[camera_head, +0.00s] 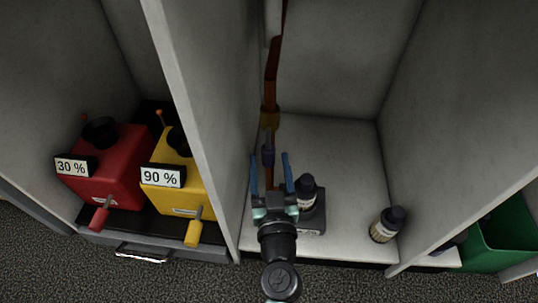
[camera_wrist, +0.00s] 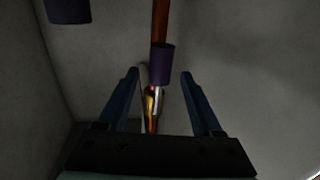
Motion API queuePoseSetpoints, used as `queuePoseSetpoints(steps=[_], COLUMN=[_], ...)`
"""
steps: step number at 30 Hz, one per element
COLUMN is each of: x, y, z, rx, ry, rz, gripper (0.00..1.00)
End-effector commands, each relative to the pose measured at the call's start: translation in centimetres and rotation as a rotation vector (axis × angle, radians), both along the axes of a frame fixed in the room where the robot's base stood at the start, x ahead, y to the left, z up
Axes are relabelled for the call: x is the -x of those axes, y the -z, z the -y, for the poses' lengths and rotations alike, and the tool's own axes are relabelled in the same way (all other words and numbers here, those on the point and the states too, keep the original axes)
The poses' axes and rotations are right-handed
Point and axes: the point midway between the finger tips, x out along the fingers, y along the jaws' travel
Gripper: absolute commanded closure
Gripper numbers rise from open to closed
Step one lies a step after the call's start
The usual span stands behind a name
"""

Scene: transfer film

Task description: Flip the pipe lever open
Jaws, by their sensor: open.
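A copper-coloured pipe (camera_head: 272,70) runs down the left side of the middle compartment, with a brass-coloured fitting (camera_head: 270,114) on it. A purple piece (camera_head: 268,155) shows below the fitting, between my fingers. The wrist view shows a purple sleeve (camera_wrist: 162,63) in line with the pipe (camera_wrist: 160,20), and a shiny metal part (camera_wrist: 152,108) below it. Which part is the lever I cannot tell clearly. My gripper (camera_head: 270,160) is open, its two blue fingers on either side of the purple piece in the picture, with no clear contact.
A dark bottle (camera_head: 306,188) on a small stand is just right of my gripper. Another bottle (camera_head: 385,225) stands further right. Grey partition walls (camera_head: 190,110) bound the compartment. Red (camera_head: 105,175) and yellow (camera_head: 175,170) containers are to the left, a green bin (camera_head: 500,243) to the right.

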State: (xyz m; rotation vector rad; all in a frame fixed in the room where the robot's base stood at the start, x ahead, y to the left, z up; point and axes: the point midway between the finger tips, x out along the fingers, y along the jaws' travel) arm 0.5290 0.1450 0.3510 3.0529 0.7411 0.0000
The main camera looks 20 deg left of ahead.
Motion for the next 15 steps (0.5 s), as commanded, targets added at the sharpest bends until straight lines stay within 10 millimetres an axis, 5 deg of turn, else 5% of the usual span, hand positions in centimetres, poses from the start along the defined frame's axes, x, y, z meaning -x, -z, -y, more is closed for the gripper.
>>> queuePoseSetpoints(steps=[15], x=[-1.6], y=[0.0], z=[-0.9], rx=[0.0], ry=[0.0], rz=[0.0], gripper=[0.33])
